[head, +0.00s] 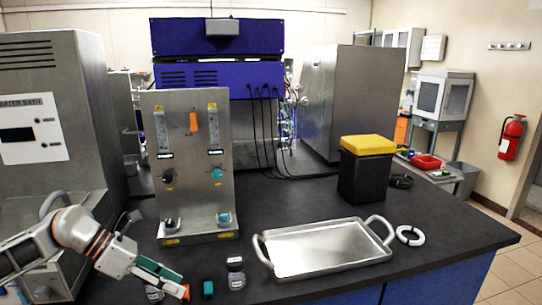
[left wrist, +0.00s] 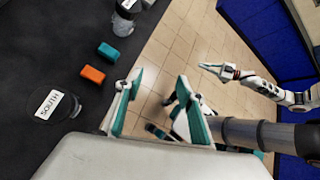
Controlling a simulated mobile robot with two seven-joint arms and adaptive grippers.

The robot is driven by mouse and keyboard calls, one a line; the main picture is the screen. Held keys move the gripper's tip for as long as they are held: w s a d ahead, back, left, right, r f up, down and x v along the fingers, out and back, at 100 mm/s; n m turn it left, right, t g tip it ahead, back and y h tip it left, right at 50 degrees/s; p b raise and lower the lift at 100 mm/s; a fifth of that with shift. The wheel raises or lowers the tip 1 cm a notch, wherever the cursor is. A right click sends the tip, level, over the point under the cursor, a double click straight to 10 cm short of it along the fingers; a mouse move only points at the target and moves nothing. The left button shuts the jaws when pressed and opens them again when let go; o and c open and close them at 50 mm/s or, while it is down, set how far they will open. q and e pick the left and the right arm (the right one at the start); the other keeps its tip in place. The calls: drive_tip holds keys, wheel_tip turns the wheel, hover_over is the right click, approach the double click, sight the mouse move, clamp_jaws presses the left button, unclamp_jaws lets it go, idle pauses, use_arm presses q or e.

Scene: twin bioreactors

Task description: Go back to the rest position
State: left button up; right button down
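My left gripper (head: 162,277) is low at the left front of the black bench in the head view. In the left wrist view its two teal-padded fingers (left wrist: 158,103) stand apart with only floor between them, so it is open and empty. My right gripper (left wrist: 218,71) shows in the left wrist view, over the floor beyond the bench edge; its fingers are seen too small to tell their opening. It is outside the head view.
An orange block (left wrist: 93,74), a teal block (left wrist: 108,52) and two lidded jars (left wrist: 58,105) (left wrist: 127,8) stand near my left gripper. A steel valve panel (head: 193,160) stands behind. An empty metal tray (head: 325,226) lies right, before a yellow-lidded black bin (head: 364,178).

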use_arm(q)
drive_tip(key=s+d+n+t+h, duration=0.2)
drive_tip(key=d+n+t+h, duration=0.15)
drive_tip(key=d+n, duration=0.35)
drive_tip(key=s+d+n+t+h, duration=0.2)
drive_tip(key=d+n+h, duration=0.3)
drive_tip(key=d, duration=0.5)
drive_tip(key=a+f+n+t+y, duration=0.45)
drive_tip(key=f+n, duration=0.25)
drive_tip(key=n, duration=0.3)
drive_tip(key=a+f+n+t+y, duration=0.35)
drive_tip(key=f+n+y, duration=0.2)
drive_tip(key=n, duration=0.35)
drive_tip(key=s+a+f+n+g+y, duration=0.2)
drive_tip(key=s+f+n, duration=0.4)
drive_tip(key=s+f, duration=0.3)
drive_tip(key=s+a+f+n+g+y, duration=0.2)
drive_tip(key=s+a+f+n, duration=0.3)
drive_tip(key=s+f, duration=0.4)
drive_tip(key=shift+a+f+n+g+y, duration=0.3)
drive_tip(key=shift+f+n+g+y, duration=0.1)
drive_tip(key=shift+f+y, duration=0.5)
